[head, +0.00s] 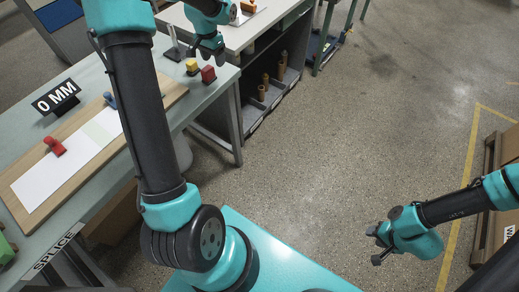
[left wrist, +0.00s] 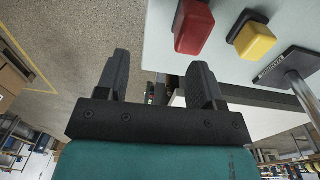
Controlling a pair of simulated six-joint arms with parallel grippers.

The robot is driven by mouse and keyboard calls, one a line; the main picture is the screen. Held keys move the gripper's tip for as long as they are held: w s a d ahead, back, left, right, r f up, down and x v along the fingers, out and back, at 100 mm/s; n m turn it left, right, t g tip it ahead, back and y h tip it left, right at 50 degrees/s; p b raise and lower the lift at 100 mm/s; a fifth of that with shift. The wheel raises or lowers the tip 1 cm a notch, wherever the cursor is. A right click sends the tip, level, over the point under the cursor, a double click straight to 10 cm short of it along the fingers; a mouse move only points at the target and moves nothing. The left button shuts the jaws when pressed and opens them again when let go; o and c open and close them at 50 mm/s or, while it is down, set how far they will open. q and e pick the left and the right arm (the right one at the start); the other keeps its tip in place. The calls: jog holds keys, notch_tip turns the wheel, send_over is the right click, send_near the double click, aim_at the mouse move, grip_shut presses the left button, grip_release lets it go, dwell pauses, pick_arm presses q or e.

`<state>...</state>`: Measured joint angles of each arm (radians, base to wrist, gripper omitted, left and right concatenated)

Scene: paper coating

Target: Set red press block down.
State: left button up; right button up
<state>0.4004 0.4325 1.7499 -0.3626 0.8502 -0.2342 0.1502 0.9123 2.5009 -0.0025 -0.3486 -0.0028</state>
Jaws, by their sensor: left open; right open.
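A red block (head: 208,74) sits upright on the near right corner of the pale workbench (head: 218,86), beside a yellow block (head: 192,67). In the left wrist view the red block (left wrist: 193,27) is at the top, outside the fingers. My left gripper (head: 209,52) is open just beyond the red block, apart from it; its fingers (left wrist: 160,78) show a clear empty gap. Another red, knobbed piece (head: 54,147) rests on the white sheet (head: 65,160) on the wooden board. My right gripper (head: 375,243) is open and empty over the floor at right.
A "0 MM" sign (head: 56,97) stands behind the board (head: 168,98). A small sign on a post (left wrist: 286,66) is near the yellow block (left wrist: 252,38). A second bench with shelves (head: 270,80) stands beyond. The floor (head: 330,150) at centre is clear.

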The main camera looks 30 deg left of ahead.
pick_arm(q)
jog(key=s+d+f+h, duration=0.2)
jog(key=d+f, duration=1.5)
jog(key=d, duration=0.1)
jog(key=s+d+f+n, duration=0.1)
jog(key=s+d+f, duration=0.4)
jog(key=s+d, duration=0.2)
jog(key=s+d+f+n+h, duration=0.1)
jog(key=s+d+f, duration=0.4)
jog(key=s+d, duration=0.3)
jog(key=shift+s+f+t, duration=0.2)
jog(key=shift+t, duration=0.1)
